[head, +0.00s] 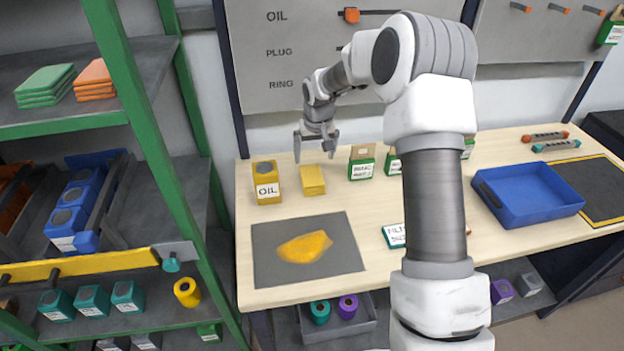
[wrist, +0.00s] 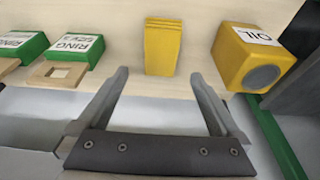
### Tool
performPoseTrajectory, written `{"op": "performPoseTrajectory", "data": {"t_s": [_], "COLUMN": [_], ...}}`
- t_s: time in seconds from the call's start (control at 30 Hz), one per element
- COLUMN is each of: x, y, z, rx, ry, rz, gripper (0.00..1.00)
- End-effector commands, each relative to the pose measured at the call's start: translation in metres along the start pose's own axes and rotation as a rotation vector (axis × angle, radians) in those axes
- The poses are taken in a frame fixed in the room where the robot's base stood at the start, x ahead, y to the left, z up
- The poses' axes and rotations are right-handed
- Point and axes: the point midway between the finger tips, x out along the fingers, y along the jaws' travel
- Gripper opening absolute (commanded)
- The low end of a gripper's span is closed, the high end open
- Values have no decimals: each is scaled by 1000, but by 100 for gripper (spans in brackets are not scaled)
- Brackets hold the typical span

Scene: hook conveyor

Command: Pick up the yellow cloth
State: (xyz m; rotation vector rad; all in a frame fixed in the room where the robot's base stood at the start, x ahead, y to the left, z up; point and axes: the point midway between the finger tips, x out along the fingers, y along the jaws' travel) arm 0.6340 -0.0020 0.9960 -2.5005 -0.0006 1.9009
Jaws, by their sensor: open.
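A small stack of folded yellow cloth (head: 312,181) lies on the pale workbench, right of the yellow OIL container (head: 267,183). The stack also shows in the wrist view (wrist: 163,48), beyond and between my fingertips. My gripper (head: 315,153) is open and empty, above and behind the stack in the head view. In the wrist view its fingers (wrist: 158,76) are spread apart, with nothing between them. The OIL container is at the right there (wrist: 253,58). A flat orange-yellow patch (head: 304,247) lies on a dark grey mat (head: 342,262); I cannot tell whether it is cloth or a spill.
Green RING boxes (wrist: 75,50) stand beside the stack. A blue tray (head: 528,192) is at the right of the bench. A wall panel (head: 300,85) rises behind it. A green-framed shelf (head: 150,130) at left holds folded green cloths (head: 46,85) and orange ones (head: 94,79).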

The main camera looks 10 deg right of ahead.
Motion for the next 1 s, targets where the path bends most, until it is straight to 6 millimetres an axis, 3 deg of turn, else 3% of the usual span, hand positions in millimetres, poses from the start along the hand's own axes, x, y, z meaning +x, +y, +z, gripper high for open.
{"op": "performPoseTrajectory", "data": {"t_s": [0.13,0.43,0.7,1.0], "x": [28,50,87,96], "y": [0,-1,-3,-2], "z": [0,1,2,2], "rx": [1,0,0,0], "ry": [-2,-1,-2,1], "rz": [0,0,0,0], "gripper": [100,100,100,100]}}
